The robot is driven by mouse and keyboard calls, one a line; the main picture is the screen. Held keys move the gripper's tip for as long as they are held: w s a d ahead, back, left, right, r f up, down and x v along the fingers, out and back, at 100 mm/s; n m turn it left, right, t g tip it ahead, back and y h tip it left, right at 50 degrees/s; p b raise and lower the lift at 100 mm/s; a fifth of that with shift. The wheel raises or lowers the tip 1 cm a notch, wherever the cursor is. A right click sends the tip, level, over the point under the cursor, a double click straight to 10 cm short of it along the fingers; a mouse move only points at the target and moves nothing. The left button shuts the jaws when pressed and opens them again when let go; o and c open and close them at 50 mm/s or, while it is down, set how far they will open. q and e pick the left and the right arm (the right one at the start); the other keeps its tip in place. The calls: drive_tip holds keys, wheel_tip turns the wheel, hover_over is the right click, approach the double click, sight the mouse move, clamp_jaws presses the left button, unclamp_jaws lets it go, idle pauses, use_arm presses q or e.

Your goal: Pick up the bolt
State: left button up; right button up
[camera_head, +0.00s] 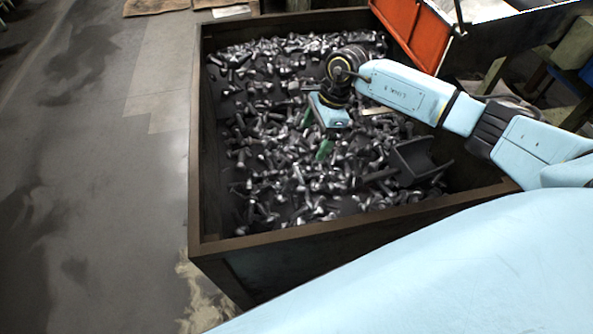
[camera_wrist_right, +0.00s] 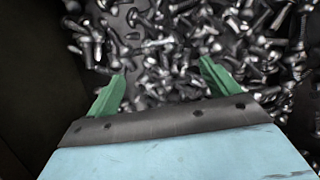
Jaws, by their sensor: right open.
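Many loose metal bolts (camera_head: 270,160) lie in a heap in a dark bin (camera_head: 194,160). No single bolt stands apart as the one meant. My right gripper (camera_head: 315,134) reaches into the bin above the middle of the heap, with its green fingers spread. In the right wrist view the gripper (camera_wrist_right: 160,82) is open, with nothing between its fingers, and bolts (camera_wrist_right: 165,50) lie beneath and beyond the fingertips. How far the tips are above the bolts I cannot tell. My left gripper is not in view.
The bin's rim surrounds the heap. A dark channel-shaped piece (camera_head: 415,160) lies among the bolts at the right. An orange container (camera_head: 411,30) stands behind at the upper right. Open floor (camera_head: 90,180) lies to the left.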

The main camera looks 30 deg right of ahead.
drive_tip(key=b, duration=0.1)
approach(298, 173)
drive_tip(key=shift+x, duration=0.95)
drive_tip(key=shift+b+x, duration=0.35)
drive_tip(key=shift+x, duration=0.45)
drive_tip(key=b+x, duration=0.1)
drive_tip(key=x, duration=0.2)
drive_tip(key=shift+f, duration=0.2)
drive_tip(key=shift+a+f, duration=0.2)
drive_tip(key=shift+f, duration=0.25)
drive_tip(key=c, duration=1.2)
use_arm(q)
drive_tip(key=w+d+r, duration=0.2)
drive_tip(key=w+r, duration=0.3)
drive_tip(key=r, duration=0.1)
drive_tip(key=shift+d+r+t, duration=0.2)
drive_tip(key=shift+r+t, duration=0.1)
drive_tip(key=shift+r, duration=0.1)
use_arm(e)
drive_tip(key=shift+r, duration=0.2)
